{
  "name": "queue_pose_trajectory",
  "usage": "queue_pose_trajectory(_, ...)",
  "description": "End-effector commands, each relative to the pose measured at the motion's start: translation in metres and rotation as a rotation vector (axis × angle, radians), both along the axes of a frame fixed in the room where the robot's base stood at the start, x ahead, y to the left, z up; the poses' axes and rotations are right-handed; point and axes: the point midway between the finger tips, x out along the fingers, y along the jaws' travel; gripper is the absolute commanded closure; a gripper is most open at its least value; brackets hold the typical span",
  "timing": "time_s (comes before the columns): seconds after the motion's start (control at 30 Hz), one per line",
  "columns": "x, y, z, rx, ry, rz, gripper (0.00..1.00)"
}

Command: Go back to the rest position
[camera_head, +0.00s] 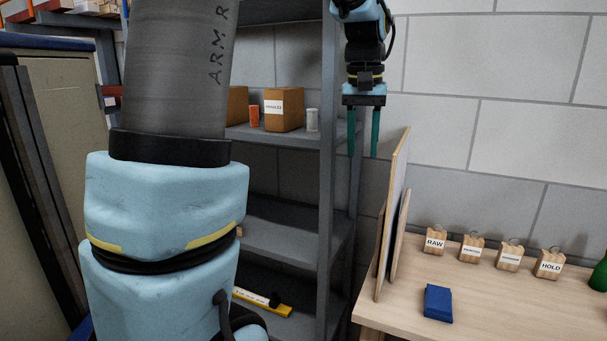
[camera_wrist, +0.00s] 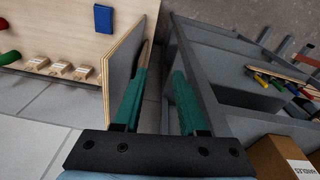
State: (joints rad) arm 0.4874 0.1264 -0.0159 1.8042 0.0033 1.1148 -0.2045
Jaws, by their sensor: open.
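My gripper (camera_head: 363,150) hangs pointing down in the head view, between the grey shelf rack and the left end of the wooden table. Its two green fingers are apart with nothing between them. In the wrist view my gripper (camera_wrist: 160,85) also shows open and empty. The upright boards (camera_head: 393,215) stand on the table's left end, just below and right of the fingers in the head view. In the wrist view a board (camera_wrist: 125,70) stands beside the left finger; I cannot tell whether they touch.
The table (camera_head: 470,310) holds a blue block (camera_head: 438,303), several labelled wooden tags (camera_head: 472,247) and a green object (camera_head: 600,275) at the right edge. The metal shelf rack (camera_head: 328,180) holds a labelled cardboard box (camera_head: 283,110), an orange can (camera_head: 254,116) and a white can (camera_head: 312,120).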

Motion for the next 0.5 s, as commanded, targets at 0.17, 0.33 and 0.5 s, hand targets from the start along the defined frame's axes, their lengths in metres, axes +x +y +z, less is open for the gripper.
queue_pose_trajectory(0.17, -0.011, 0.083, -0.077, -0.009, -0.044, 0.088, 0.59)
queue_pose_trajectory(0.33, -0.035, 0.134, -0.124, -0.013, -0.083, 0.139, 0.59)
queue_pose_trajectory(0.5, -0.063, 0.169, -0.156, -0.012, -0.113, 0.178, 0.59)
